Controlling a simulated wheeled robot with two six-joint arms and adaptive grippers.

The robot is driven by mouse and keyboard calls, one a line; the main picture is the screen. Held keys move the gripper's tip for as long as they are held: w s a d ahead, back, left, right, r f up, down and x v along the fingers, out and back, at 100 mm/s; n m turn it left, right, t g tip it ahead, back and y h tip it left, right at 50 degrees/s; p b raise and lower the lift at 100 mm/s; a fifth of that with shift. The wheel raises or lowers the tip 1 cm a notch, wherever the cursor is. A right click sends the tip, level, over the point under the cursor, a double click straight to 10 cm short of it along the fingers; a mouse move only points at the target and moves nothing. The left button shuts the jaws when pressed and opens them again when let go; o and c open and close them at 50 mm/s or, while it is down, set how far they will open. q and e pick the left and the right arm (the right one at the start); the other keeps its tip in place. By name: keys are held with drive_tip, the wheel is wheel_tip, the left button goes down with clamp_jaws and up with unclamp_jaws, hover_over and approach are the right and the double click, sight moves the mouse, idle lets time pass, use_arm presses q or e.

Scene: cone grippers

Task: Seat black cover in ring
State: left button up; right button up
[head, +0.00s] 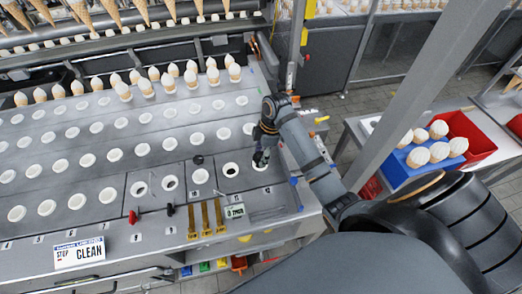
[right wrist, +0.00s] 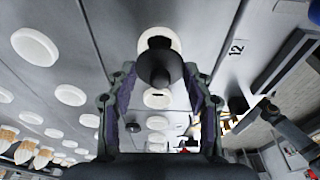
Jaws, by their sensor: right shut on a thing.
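In the head view my right gripper (head: 262,150) points down over a white ring near the right end of the front row. In the right wrist view my right gripper (right wrist: 160,82) is shut on a black cover (right wrist: 160,66), a dark round piece between the fingertips. The cover overlaps the lower part of a white ring (right wrist: 160,37); I cannot tell whether it touches the ring. In the head view, the ring (head: 260,169) is partly hidden by the gripper. My left gripper is not in view.
Another black piece (head: 198,160) lies on the grey deck. Dark-centred white rings (head: 231,170) are to its right and below. Filled cones (head: 168,82) stand behind.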

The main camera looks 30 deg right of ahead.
drive_tip(key=shift+x, duration=0.8)
drive_tip(key=shift+d+f, duration=0.1)
drive_tip(key=shift+f, duration=0.35)
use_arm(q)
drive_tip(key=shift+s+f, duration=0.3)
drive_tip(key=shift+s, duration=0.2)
use_arm(e)
drive_tip(key=o, duration=0.8)
drive_tip(key=shift+o, duration=0.2)
